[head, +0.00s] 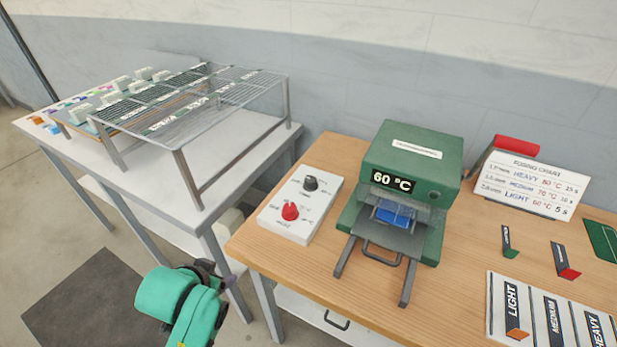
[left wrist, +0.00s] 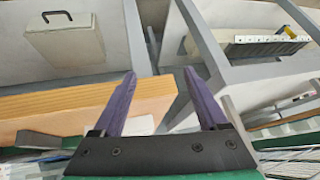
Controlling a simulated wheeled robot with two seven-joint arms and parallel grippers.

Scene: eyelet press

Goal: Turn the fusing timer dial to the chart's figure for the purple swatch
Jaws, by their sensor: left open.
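A white control box (head: 268,222) on the wooden table carries a red knob (head: 290,211) and a black knob (head: 310,183); their scale markings are too small to read. The fusing chart (head: 530,184) stands at the right, listing HEAVY, MEDIUM and LIGHT rows with temperatures and seconds; LIGHT reads 60 °C, 5 s. No clearly purple swatch stands out; a blue piece (head: 393,213) lies in the press. My left gripper (head: 213,272) is low, left of the table edge, away from the knobs. Its fingers in the left wrist view (left wrist: 160,78) are apart and empty. My right gripper is not in view.
The green press (head: 415,155) displays 60 °C, right of the control box. A LIGHT, MEDIUM, HEAVY board (head: 535,285) and small coloured swatches lie at the right. A wire rack (head: 190,100) stands on the grey table at left. A gap separates the tables.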

